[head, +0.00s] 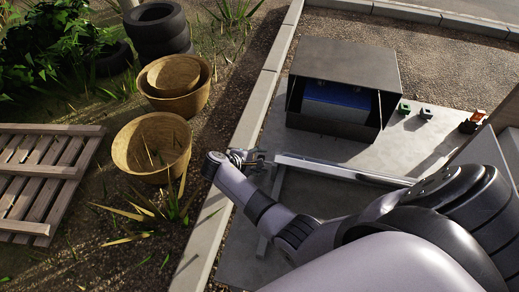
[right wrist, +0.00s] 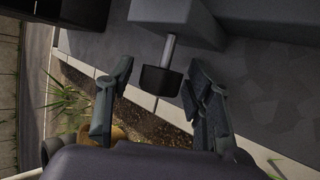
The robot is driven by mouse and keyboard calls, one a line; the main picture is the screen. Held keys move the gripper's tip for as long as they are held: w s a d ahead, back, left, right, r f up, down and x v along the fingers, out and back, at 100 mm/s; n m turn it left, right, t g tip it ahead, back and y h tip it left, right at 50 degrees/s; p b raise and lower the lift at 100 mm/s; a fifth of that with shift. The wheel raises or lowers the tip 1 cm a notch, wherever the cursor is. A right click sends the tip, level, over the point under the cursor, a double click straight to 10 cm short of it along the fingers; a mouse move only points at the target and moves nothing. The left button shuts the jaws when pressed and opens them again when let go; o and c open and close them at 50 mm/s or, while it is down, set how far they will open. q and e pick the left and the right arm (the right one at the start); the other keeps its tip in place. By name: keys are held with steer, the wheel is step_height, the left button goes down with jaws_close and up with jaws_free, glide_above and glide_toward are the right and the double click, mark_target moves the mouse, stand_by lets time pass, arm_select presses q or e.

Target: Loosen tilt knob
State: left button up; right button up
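The tilt knob (right wrist: 161,80) is a black cap on a silver shaft (right wrist: 170,50) that comes out of a grey block (right wrist: 178,15) in the right wrist view. My right gripper (right wrist: 160,72) is open, with one finger on each side of the knob. Gaps show between the knob and both fingers. In the head view my right gripper (head: 248,160) is at the left end of a long metal bar (head: 345,174). The knob cannot be made out there. My left gripper is not in view.
A dark open box (head: 345,65) with a blue thing inside (head: 337,95) stands on the grey surface. Small green items (head: 404,108) and an orange-brown item (head: 473,122) lie to its right. Baskets (head: 152,147), tyres (head: 155,28) and a wooden pallet (head: 45,175) are beyond the kerb (head: 262,85).

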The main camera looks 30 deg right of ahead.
steer(key=v, duration=0.7)
steer(key=shift+a+r, duration=0.15)
steer(key=shift+a, duration=0.05)
stand_by(0.3)
